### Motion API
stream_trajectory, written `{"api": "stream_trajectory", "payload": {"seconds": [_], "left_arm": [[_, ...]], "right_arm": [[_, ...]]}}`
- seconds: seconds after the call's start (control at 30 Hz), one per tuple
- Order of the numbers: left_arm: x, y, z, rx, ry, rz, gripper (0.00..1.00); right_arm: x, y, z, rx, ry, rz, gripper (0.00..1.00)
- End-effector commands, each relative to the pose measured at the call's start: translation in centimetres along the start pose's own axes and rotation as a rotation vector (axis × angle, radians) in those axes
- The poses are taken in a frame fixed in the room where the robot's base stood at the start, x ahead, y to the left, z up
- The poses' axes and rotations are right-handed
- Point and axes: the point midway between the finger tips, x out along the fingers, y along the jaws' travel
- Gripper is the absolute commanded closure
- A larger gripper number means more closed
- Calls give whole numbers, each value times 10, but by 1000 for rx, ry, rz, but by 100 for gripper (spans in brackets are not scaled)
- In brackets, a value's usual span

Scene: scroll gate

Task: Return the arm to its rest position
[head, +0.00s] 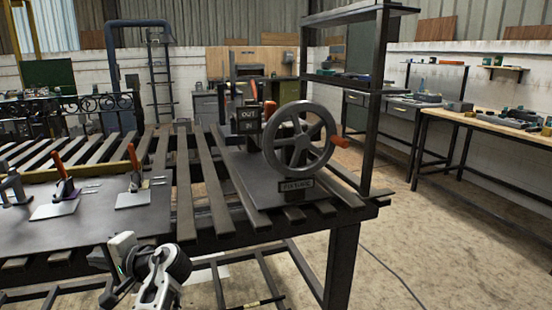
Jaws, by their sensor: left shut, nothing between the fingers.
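My left gripper (103,259) shows low in the head view, left of centre, in front of the slatted table's near edge. It is shut with nothing held, and its dark fingers are small in the picture. White and black links of my left arm show beside it. It is clear of the fixtures on the table. My right gripper is not in view.
A dark plate (100,222) holds orange-handled clamps (133,160). A wooden workbench (490,125) stands at right. Open concrete floor (440,245) lies between.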

Motion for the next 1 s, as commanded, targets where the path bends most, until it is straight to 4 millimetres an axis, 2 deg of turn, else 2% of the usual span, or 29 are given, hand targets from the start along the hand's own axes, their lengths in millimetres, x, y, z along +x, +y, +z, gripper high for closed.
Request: {"api": "stream_trajectory", "payload": {"seconds": [0.03,0.17,0.27,0.37,0.4,0.47,0.5,0.6,0.73,0.83,1.0], "left_arm": [[2,19,2,-4,45,26,100],[-1,70,5,-40,191,118,100],[-13,120,13,-92,336,229,100],[-44,176,30,-182,511,398,100],[-61,195,40,-228,578,480,100],[-90,220,57,-305,669,610,100],[-111,232,69,-364,719,700,100],[-163,249,101,-512,804,919,100],[-212,249,134,-682,844,1140,100],[-233,245,149,-766,845,1239,100],[-242,241,155,-814,842,1288,100]], "right_arm": [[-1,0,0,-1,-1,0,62],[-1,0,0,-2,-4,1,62],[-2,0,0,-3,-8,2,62],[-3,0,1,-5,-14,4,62],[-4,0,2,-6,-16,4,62],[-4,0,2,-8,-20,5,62],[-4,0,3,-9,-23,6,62],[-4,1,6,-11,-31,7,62],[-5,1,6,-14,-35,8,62],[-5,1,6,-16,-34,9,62],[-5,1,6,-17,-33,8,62]]}}
